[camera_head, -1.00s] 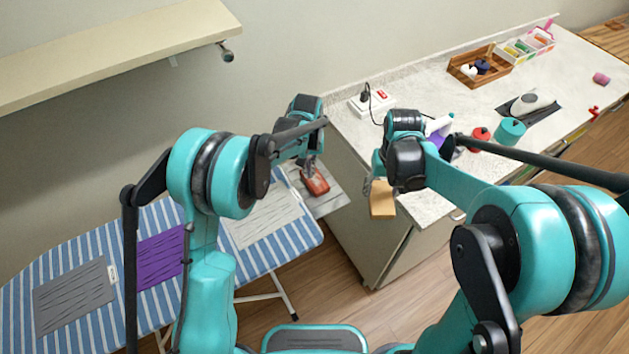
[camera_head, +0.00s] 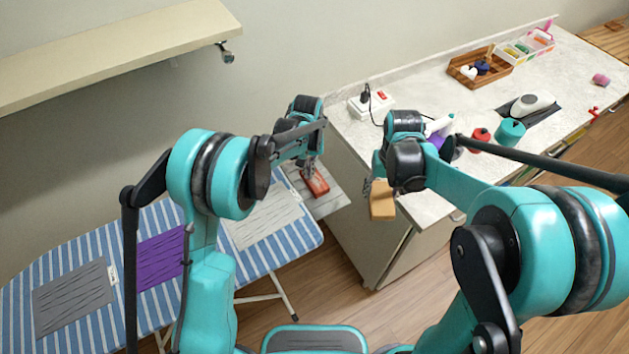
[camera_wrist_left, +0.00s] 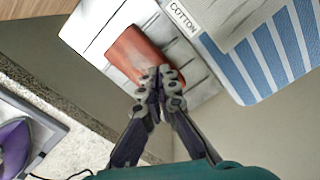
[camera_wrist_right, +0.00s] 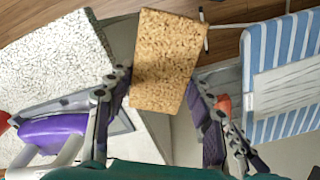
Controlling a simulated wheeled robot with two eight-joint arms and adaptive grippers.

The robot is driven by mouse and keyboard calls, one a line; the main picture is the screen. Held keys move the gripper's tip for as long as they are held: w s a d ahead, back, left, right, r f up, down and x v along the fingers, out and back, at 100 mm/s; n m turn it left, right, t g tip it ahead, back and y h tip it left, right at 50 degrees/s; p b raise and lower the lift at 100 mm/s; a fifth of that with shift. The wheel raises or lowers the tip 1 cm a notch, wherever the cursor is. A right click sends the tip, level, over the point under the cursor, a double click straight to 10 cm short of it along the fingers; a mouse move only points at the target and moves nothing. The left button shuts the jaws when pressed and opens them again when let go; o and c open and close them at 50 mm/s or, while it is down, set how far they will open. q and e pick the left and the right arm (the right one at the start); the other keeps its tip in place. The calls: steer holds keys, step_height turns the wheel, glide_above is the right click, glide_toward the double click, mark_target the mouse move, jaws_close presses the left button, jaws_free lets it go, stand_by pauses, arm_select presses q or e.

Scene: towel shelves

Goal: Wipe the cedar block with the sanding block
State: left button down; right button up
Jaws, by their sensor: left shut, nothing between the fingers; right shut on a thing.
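The cedar block, reddish brown (camera_head: 317,184), lies on a pale grey board at the end of the ironing board. It also shows in the left wrist view (camera_wrist_left: 137,53). My left gripper (camera_wrist_left: 160,82) is shut and empty, its fingertips over the block's near edge; I cannot tell whether they touch it. My right gripper (camera_wrist_right: 160,88) is shut on the sanding block, a tan, grainy slab (camera_wrist_right: 168,50). In the head view the sanding block (camera_head: 382,202) hangs in front of the counter's left end, to the right of the cedar block.
The striped ironing board (camera_head: 205,218) carries grey, purple and pale cloths. A shelf (camera_head: 110,50) hangs upper left.

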arm_select(q)
steer(key=shift+f+b, duration=0.6)
steer(key=shift+f, duration=0.2)
arm_select(e)
steer(key=shift+f, duration=0.6)
arm_select(q)
steer(key=shift+r, duration=0.2)
arm_select(e)
steer(key=shift+r, duration=0.15)
